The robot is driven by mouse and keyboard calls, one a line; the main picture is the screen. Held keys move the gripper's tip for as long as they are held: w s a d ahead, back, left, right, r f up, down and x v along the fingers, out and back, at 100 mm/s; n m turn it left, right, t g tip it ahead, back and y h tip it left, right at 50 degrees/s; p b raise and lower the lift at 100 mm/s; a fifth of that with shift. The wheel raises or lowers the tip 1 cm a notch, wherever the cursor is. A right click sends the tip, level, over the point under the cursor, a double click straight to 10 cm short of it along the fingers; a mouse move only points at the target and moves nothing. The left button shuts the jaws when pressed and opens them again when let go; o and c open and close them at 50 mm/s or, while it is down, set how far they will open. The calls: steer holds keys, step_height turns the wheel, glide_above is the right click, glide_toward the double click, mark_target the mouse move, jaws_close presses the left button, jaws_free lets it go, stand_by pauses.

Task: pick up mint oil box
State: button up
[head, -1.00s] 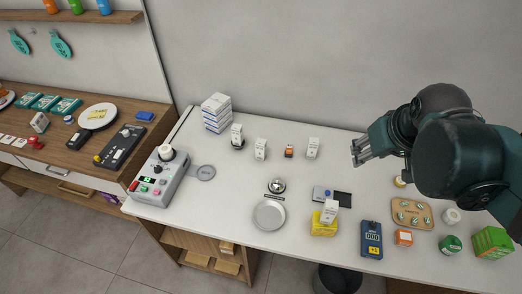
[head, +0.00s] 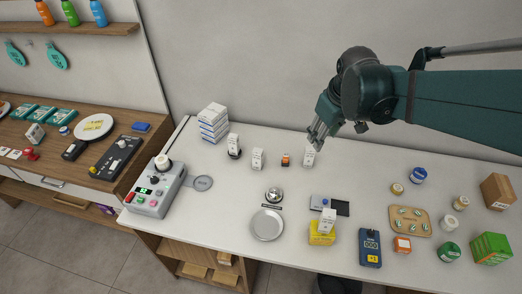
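I cannot read any label, so I cannot tell for sure which box is the mint oil box. Small white boxes stand upright towards the back of the white counter: one at the left (head: 234,143), one in the middle (head: 257,159), and one at the right (head: 309,157). A green box (head: 491,248) stands at the far right. My gripper (head: 317,140) points down just above and beside the right white box, overlapping its top in the picture. Its fingers are small and dark, and their gap is unclear. I cannot tell whether they touch the box.
A small orange-and-dark item (head: 285,160) stands close left of the right white box. A white box (head: 327,221) sits on a yellow box (head: 321,237) in front. A metal bell (head: 274,194), a round plate (head: 267,225) and a stack of boxes (head: 213,120) are nearby.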

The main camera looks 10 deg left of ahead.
mark_target(258, 151)
steer(key=w+a+f+n+g, duration=0.1)
steer(key=w+a+f+n, duration=0.1)
steer(key=a+f, duration=0.5)
steer(key=w+a+f+n+g, duration=0.1)
steer(key=w+a+f+n, duration=0.2)
steer(key=w+a+f, duration=0.2)
steer(key=w+a+f+n+g, duration=0.1)
steer(key=w+a+f+n, duration=0.2)
steer(key=a+f, duration=0.6)
steer(key=shift+w+a+f+h, duration=0.15)
steer(key=shift+a+f+h, duration=0.05)
steer(key=shift+a, duration=0.5)
steer(key=shift+w+a+f+h, duration=0.15)
steer(key=shift+a+f+h, duration=0.05)
steer(key=shift+a, duration=0.45)
steer(key=shift+a+f, duration=0.3)
steer(key=shift+f, duration=0.05)
steer(key=shift+f, duration=0.1)
steer(key=shift+f, duration=1.2)
steer(key=shift+f, duration=0.15)
steer(key=shift+w+a+f, duration=0.1)
steer(key=shift+f, duration=2.35)
